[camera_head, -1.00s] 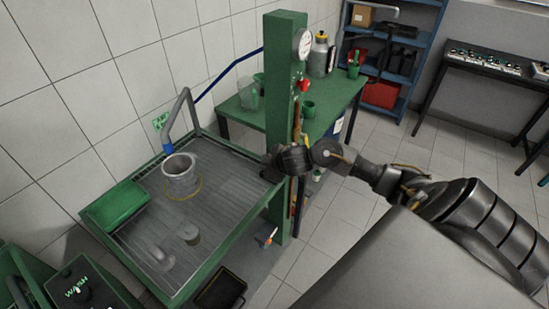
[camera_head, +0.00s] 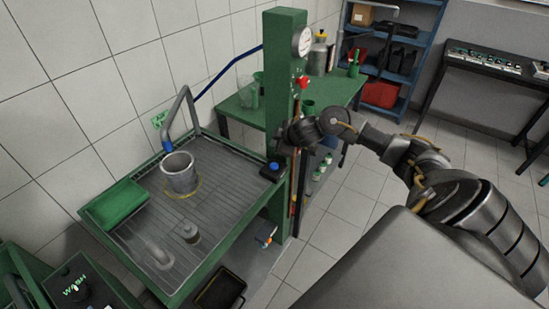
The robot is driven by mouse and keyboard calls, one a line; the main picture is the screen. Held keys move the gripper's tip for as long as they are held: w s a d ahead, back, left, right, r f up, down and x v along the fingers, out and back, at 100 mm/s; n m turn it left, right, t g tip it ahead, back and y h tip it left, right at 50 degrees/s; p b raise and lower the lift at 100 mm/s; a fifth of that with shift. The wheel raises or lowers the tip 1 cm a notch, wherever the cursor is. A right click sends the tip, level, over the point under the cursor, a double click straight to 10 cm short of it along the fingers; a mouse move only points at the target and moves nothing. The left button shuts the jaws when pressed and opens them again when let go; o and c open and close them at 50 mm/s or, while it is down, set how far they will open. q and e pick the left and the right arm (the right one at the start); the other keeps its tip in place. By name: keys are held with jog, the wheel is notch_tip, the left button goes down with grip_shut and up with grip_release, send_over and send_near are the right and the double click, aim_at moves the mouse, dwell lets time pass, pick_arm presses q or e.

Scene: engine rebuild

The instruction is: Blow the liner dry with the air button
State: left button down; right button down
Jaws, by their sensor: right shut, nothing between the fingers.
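The liner (camera_head: 180,174) is a grey metal cylinder, open at the top. It stands upright on the ribbed tray of the green wash bench, with a yellow ring around its base. A small black box with a blue button (camera_head: 273,168), which looks like the air button, sits at the tray's right edge beside the green post. My right gripper (camera_head: 283,138) is shut and empty, just above and behind the button and apart from it, against the post in the picture. My left gripper is out of view.
The green post (camera_head: 285,95) carries a gauge (camera_head: 302,41) and a red knob (camera_head: 302,82). A bent grey pipe (camera_head: 181,108) rises behind the liner. A green tray (camera_head: 115,205) lies on the left rim. A black WASH box (camera_head: 80,285) is at lower left.

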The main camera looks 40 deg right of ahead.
jog(key=b, duration=0.6)
send_over(276, 167)
notch_tip(276, 167, down, 7)
jog(key=shift+w+r, duration=0.1)
jog(key=shift+r, duration=0.05)
jog(key=shift+f+b, duration=0.4)
jog(key=shift+f, duration=0.2)
jog(key=shift+f, duration=0.15)
dwell(0.9)
jog(key=shift+f, duration=0.25)
jog(key=shift+f+b, duration=0.4)
jog(key=shift+f, duration=0.2)
dwell(0.8)
jog(key=shift+r, duration=0.1)
jog(key=shift+r+p, duration=0.9)
jog(key=shift+p, duration=0.25)
jog(key=shift+r, duration=0.1)
